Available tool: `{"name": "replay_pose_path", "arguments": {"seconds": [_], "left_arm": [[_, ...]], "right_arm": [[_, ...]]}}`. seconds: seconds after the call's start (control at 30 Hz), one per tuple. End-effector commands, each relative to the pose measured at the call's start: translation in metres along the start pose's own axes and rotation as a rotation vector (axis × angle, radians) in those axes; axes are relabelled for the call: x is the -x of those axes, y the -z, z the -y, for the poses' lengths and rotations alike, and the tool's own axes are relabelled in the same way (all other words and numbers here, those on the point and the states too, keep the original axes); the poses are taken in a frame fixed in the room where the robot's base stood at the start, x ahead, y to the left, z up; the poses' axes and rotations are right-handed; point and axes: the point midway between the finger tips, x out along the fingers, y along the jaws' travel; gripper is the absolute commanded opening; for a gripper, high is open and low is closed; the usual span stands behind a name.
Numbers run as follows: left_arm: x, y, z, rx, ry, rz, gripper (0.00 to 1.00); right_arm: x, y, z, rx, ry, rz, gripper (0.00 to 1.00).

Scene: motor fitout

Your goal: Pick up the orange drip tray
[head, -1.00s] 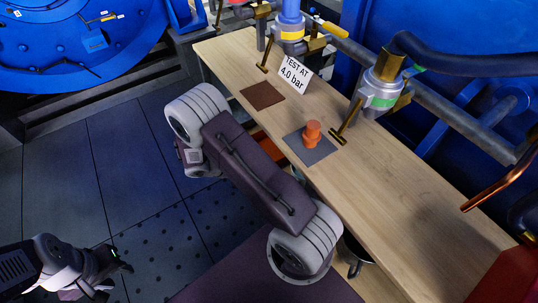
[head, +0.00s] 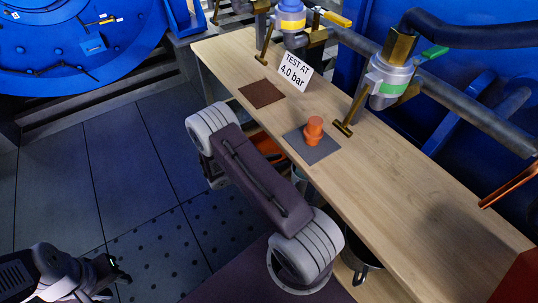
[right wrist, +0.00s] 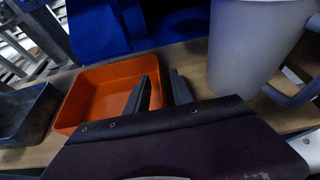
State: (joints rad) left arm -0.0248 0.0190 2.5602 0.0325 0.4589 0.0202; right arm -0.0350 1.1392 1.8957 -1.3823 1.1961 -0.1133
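The orange drip tray (right wrist: 92,88) sits on a wooden shelf in the right wrist view, left of centre. My right gripper (right wrist: 160,84) is open at the tray's right end. Its left finger overlaps the tray's inside in the picture, and its right finger shows just past the right wall. I cannot tell whether the wall lies between the fingers.
A dark tray (right wrist: 28,112) stands left of the orange one. A large grey jug (right wrist: 255,45) with a handle stands close on the right. The bench top (head: 400,190) above holds an orange fitting (head: 314,130) on a grey mat and a sign (head: 295,72).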

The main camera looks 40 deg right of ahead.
Motion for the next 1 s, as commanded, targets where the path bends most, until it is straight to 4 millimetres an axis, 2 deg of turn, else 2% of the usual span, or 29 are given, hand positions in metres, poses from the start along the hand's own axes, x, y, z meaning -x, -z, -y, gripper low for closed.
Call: {"name": "replay_pose_path", "arguments": {"seconds": [0.03, 0.1, 0.3, 0.33, 0.4, 0.43, 1.0], "left_arm": [[-0.0065, -0.0006, 0.0001, 0.000, 0.000, 0.000, 0.36], [-0.0075, -0.0007, 0.0001, 0.000, 0.000, 0.000, 0.36], [-0.0059, -0.0004, 0.0001, 0.000, 0.000, 0.000, 0.36], [-0.0058, -0.0004, 0.0001, 0.000, 0.000, -0.001, 0.36], [-0.0058, -0.0004, 0.0001, 0.000, 0.000, 0.000, 0.36], [-0.0058, -0.0005, 0.0001, 0.000, 0.000, 0.000, 0.36], [-0.0059, -0.0005, 0.0001, 0.000, 0.000, 0.000, 0.36]], "right_arm": [[-0.0087, 0.0028, 0.0008, -0.001, 0.003, 0.000, 0.28], [-0.0136, 0.0014, 0.0005, 0.000, 0.001, 0.000, 0.28], [-0.0141, -0.0007, 0.0002, 0.001, 0.000, -0.001, 0.28], [-0.0141, -0.0007, 0.0002, 0.001, 0.000, 0.000, 0.25], [-0.0140, -0.0007, 0.0002, 0.000, 0.000, 0.000, 0.06], [-0.0140, -0.0006, 0.0002, 0.000, 0.000, 0.000, 0.00], [-0.0138, -0.0005, 0.0002, 0.000, 0.000, 0.000, 0.00]]}}
